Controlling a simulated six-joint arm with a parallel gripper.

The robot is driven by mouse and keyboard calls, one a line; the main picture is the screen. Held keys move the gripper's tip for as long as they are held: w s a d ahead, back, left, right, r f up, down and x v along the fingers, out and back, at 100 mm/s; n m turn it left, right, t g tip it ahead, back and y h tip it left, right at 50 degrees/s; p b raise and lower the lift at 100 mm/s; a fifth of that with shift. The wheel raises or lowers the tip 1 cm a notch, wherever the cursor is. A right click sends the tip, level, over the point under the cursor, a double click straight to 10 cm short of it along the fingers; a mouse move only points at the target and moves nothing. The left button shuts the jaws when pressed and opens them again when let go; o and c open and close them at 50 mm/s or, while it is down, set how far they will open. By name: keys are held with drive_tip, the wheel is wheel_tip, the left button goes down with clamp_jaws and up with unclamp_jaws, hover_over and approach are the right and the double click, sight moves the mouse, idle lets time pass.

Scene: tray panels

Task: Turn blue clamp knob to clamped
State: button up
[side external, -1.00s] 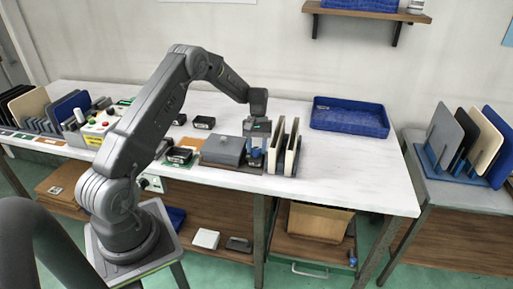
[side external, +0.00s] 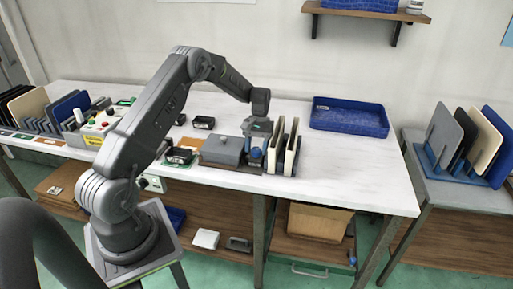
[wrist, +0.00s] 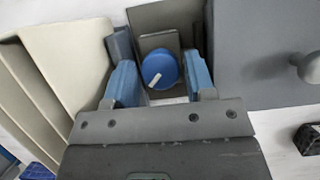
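The blue clamp knob (wrist: 160,70) is round, with a white mark that points to the lower left in the wrist view. It sits on a grey block (wrist: 155,20) and also shows in the side external view (side external: 256,153). My gripper (wrist: 160,80) is open, with one blue finger on each side of the knob. A gap shows between the knob and the left finger; the right finger is closer, and I cannot tell whether it touches. In the side external view my gripper (side external: 256,145) is just above and around the knob.
Cream panels (side external: 291,150) stand upright in a rack close to the right of the knob. A grey lidded box (side external: 225,149) with a small handle is close to the left. A blue tray (side external: 349,117) lies farther right, with bare white tabletop around it.

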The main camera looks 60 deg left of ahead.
drive_tip(key=v, duration=1.4)
drive_tip(key=shift+f, duration=0.15)
drive_tip(key=s+a+n+t+h, duration=0.1)
drive_tip(key=s+n+t, duration=0.35)
drive_tip(key=n, duration=0.65)
drive_tip(key=x, duration=0.9)
drive_tip(key=s+x, duration=0.1)
drive_tip(key=x, duration=0.3)
drive_tip(key=shift+f, duration=0.45)
drive_tip(key=shift+s, duration=0.1)
drive_tip(key=shift+c, duration=0.3)
